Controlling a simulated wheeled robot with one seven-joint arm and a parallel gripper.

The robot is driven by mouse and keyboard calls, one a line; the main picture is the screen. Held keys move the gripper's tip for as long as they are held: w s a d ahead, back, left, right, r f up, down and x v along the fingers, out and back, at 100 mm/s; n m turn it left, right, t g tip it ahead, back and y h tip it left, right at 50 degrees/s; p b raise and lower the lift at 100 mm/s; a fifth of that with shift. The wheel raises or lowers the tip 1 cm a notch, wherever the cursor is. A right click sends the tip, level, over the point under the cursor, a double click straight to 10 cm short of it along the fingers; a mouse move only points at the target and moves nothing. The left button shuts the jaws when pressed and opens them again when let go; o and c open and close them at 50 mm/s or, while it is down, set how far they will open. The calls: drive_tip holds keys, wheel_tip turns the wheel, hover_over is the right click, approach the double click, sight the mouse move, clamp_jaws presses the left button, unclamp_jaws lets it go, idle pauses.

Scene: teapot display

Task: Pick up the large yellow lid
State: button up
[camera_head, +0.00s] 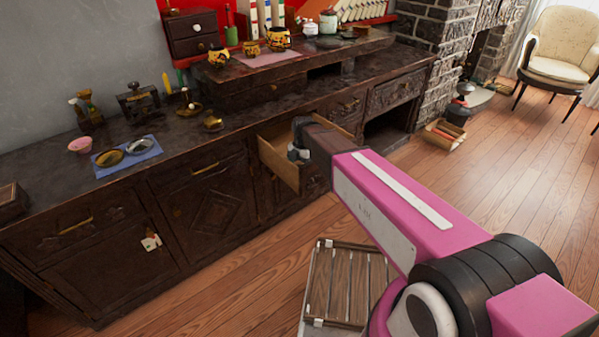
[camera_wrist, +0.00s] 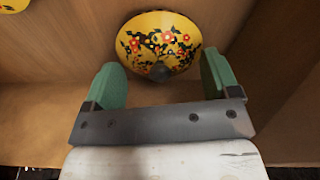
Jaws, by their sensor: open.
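In the wrist view, the large yellow lid (camera_wrist: 160,44) is round and painted with red and white flowers and dark leaves. It lies on the wooden floor of the drawer with a dark knob near its lower edge. My gripper (camera_wrist: 163,75) is open, with its two green fingers apart on either side of the lid's near part. I cannot tell whether they touch it. In the head view, my arm reaches into the open drawer (camera_head: 277,161), and the arm hides the lid.
Another yellow piece (camera_wrist: 14,5) shows at the wrist view's top left corner. The drawer's side wall (camera_wrist: 283,75) is close on the right. On the cabinet, a blue cloth (camera_head: 145,149) holds two round items, and patterned yellow pots (camera_head: 278,39) stand on the raised shelf.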

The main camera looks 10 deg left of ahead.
drive_tip(key=shift+f, duration=0.25)
drive_tip(key=c, duration=1.1)
drive_tip(key=shift+o, duration=0.2)
drive_tip(key=shift+r, duration=0.1)
